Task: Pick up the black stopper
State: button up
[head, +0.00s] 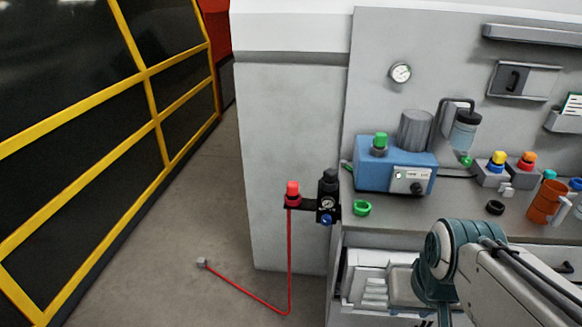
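A small round black piece (495,207) lies on the grey bench top at the right, behind my arm. It looks like a short ring or cap and may be the black stopper; it is too small to be sure. My arm comes in from the lower right, with its teal joint in front of the bench edge. My gripper is not in view, and nothing shows whether it holds anything.
On the bench (420,212) are a blue machine (375,172), a green ring (362,208), coloured knobs (498,160) and an orange cup (546,200). A regulator (328,195) and red hose (289,255) stick out left.

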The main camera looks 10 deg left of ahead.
aim_at(330, 176)
jog(key=u, duration=0.7)
jog(key=i, duration=1.3)
jog(key=z, duration=0.15)
